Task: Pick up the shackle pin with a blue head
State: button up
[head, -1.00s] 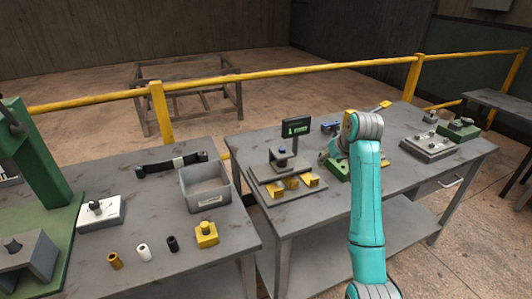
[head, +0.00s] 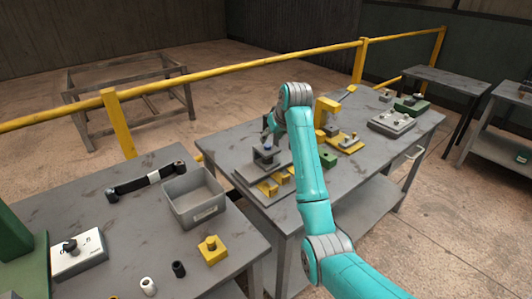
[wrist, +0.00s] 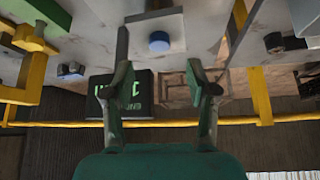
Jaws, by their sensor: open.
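The shackle pin's blue head (head: 268,147) shows on top of a grey fixture (head: 266,160) on the middle table. In the wrist view the blue head (wrist: 159,42) is a round blue disc on a pale grey block. The rest of the pin is hidden. My gripper (wrist: 160,78) is open and empty, its two green fingers spread apart. The blue head lies past the fingertips, in line with the gap between them, and is not touched. In the head view my gripper (head: 272,126) is small and partly hidden, just above the fixture.
A black display with green letters (wrist: 125,95) stands behind the fingers in the wrist view. Yellow blocks (head: 276,183) sit at the fixture's front. A yellow frame (head: 327,112) stands to its right. A grey bin (head: 193,197) is on the left table.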

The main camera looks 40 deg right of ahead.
aim_at(268, 145)
jog(key=shift+x, duration=2.75)
jog(key=shift+s, duration=0.2)
grip_shut()
